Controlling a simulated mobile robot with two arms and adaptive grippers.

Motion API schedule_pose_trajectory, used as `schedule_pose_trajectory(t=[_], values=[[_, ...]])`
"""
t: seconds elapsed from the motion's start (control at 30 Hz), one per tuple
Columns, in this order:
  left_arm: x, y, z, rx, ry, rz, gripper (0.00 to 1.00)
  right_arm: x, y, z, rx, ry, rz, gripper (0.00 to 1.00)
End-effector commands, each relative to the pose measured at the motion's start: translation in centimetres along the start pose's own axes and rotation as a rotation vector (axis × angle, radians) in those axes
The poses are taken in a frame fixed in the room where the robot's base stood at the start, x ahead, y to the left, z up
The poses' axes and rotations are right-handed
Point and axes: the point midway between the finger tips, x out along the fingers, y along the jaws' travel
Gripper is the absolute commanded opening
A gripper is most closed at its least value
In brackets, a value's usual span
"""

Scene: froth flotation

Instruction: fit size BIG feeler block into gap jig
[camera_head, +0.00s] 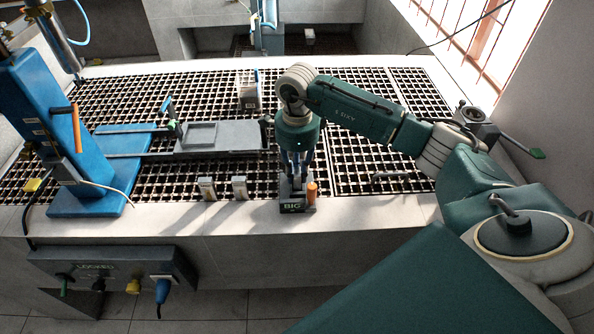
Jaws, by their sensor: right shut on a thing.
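My right gripper (297,181) points down at the front edge of the grated bench and is shut on the BIG feeler block. The block's grey body is mostly hidden by the fingers. A low dark piece (293,207) with a green "BIG" label and an orange peg (311,192) shows just below the fingers. I cannot tell whether the block is lifted or still resting there. A grey slide plate with a rectangular recess (215,137) lies on the grating further back left; I cannot tell whether it is the gap jig. My left gripper is not in view.
Two small pale blocks, one (207,188) left of the other (239,187), stand at the front edge. A grey upright block (248,92) stands at the back. A blue machine stand (42,110) is at the left. Open grating (360,150) lies right of the gripper.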

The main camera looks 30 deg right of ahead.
Motion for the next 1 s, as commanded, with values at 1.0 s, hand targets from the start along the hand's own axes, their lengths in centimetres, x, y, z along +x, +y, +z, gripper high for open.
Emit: schedule_pose_trajectory(t=[1.0], values=[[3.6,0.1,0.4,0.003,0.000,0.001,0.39,-9.9,-0.1,0.0,0.000,-0.002,-0.004,0.38]])
